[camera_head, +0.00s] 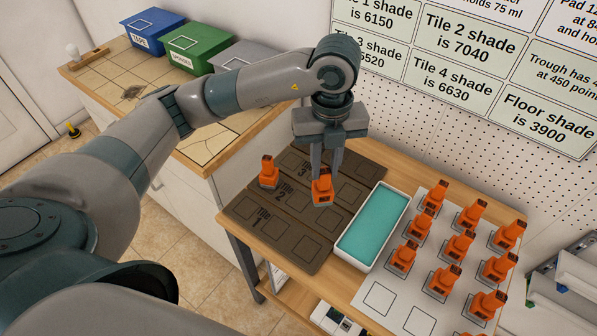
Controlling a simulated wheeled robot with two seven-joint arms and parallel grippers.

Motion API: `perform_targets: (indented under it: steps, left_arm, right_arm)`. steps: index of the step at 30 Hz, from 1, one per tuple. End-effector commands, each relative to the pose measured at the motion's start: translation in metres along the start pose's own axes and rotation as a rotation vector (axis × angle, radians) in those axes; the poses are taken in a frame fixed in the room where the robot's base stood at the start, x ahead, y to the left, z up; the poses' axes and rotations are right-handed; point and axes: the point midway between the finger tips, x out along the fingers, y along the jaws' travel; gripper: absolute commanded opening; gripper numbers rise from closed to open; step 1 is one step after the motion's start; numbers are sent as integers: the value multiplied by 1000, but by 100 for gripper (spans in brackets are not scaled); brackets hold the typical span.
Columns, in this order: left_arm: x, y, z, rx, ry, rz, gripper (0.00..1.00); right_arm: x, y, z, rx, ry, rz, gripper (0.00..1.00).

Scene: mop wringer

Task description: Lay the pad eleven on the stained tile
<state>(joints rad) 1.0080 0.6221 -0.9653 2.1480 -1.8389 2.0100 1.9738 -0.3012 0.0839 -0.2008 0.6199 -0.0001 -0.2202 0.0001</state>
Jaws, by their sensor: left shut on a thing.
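My left gripper (324,172) points down over the brown board (312,254) and is shut on an orange pad (322,188). The pad is upright, at or just above the board; I cannot tell whether it touches. Its number is not readable, so I cannot tell if it is pad eleven. Another orange pad (268,173) stands on the board to the left. The board has rows of outlined squares marked with tile numbers. A dark stain (132,92) shows on the tiled counter top at the back left. My right gripper is not in view.
A white trough of teal liquid (374,228) stands right of the board. Several orange pads (458,246) stand on a white sheet (379,298) farther right. Shade signs hang on the wall.

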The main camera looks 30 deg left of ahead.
Motion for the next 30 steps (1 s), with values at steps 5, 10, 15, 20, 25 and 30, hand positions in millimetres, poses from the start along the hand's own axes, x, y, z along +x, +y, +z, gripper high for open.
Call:
perform_targets:
  steps: [5,10,15,20,25,30]
  left_arm:
    - [18,21,25,-5,2,4,3]
    - [34,38,48,-5,1,5,3]
    - [43,45,59,-1,-1,2,3]
    - [45,46,61,1,-1,0,3]
    - [45,45,60,1,-1,0,3]
    - [53,46,60,0,1,2,3]
  right_arm:
    - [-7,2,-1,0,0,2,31]
    - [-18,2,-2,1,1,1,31]
    - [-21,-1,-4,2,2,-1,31]
    - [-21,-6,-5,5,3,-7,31]
    - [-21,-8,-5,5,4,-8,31]
    - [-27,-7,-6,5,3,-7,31]
